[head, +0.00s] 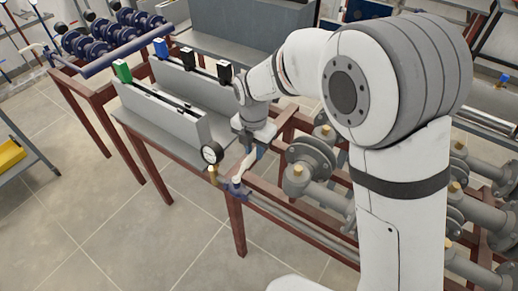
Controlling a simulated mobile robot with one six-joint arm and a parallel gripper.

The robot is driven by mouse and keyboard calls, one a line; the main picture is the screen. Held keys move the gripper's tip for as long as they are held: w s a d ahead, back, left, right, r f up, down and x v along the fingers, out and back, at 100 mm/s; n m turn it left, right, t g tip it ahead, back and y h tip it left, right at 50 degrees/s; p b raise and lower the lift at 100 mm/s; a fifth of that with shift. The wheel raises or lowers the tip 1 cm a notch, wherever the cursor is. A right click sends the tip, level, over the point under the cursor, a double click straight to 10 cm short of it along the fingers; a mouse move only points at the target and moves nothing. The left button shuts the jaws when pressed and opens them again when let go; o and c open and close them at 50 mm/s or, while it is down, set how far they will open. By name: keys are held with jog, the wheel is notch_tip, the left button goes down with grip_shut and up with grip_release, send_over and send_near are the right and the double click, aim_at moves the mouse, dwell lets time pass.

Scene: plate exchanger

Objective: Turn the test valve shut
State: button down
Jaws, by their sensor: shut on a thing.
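The test valve (236,189) is a small bluish fitting at the front corner of the bench, beside a round pressure gauge (212,153) on a brass stem. A pale lever (249,160) rises from it at a slant. My gripper (250,147) points down just above the valve and is shut on the upper part of the lever. The fingertips are small in this view, and the jaws partly hide the lever's top. The exact angle of the lever to the pipe is hard to tell.
Flanged grey pipes (310,163) with yellow caps lie close on the right. Tiled floor (120,225) is clear at the front left.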

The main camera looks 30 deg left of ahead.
aim_at(252, 154)
jog(key=shift+s+f, duration=0.2)
jog(key=shift+s, duration=0.2)
jog(key=c, duration=1.4)
grip_release()
jog(key=shift+a, duration=0.15)
jog(key=shift+o, duration=1)
jog(key=shift+w+r, duration=0.1)
jog(key=shift+r, duration=0.1)
notch_tip(252, 154, up, 8)
jog(key=shift+f, duration=0.2)
